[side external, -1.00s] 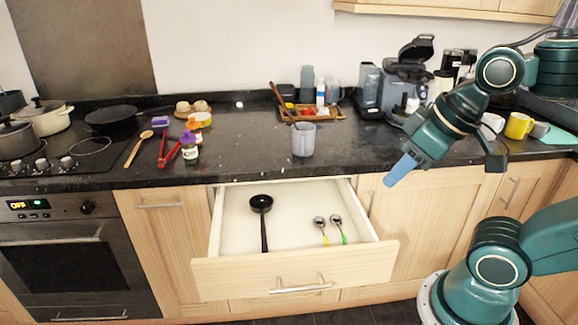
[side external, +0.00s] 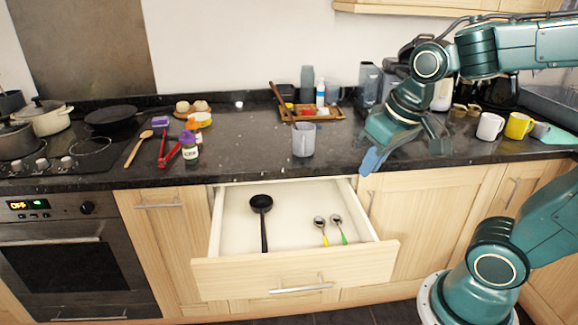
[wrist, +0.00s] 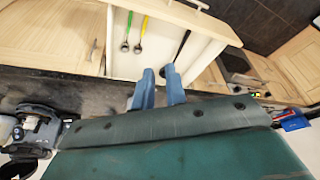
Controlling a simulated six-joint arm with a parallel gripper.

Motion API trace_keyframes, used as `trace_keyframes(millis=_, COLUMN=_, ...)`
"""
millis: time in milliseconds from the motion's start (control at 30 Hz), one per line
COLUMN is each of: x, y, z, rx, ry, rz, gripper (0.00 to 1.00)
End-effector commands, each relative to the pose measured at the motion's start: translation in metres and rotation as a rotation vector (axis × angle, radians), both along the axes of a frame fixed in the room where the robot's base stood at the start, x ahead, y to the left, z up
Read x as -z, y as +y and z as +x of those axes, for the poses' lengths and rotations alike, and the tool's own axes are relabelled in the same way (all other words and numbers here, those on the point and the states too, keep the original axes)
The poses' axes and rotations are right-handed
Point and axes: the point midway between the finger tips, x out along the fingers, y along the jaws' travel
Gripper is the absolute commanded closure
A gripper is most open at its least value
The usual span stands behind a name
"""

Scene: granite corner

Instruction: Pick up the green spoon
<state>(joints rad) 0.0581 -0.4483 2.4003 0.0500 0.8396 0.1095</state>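The green spoon (side external: 338,228) lies in the open drawer, its silver bowl toward the back and its green handle toward the drawer front. It also shows in the wrist view (wrist: 127,32), left of the yellow spoon. My gripper (side external: 372,160) is by the counter's front edge, above and to the right of the drawer and apart from the spoon. In the wrist view its two blue fingers (wrist: 160,78) stand apart with nothing between them.
The pulled-out drawer (side external: 295,266) also holds a yellow spoon (side external: 322,230) beside the green one and a black ladle (side external: 262,220) at left. A grey mug (side external: 303,140) stands on the counter near its front edge. Free floor shows around the spoons inside the drawer.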

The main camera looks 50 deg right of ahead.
Motion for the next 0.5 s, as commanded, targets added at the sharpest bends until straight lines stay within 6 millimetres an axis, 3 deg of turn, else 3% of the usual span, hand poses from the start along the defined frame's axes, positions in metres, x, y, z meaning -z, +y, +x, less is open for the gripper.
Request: trace_keyframes(millis=500, x=0.060, y=-0.041, z=0.066, rx=0.264, ry=0.179, rz=0.016, gripper=0.87)
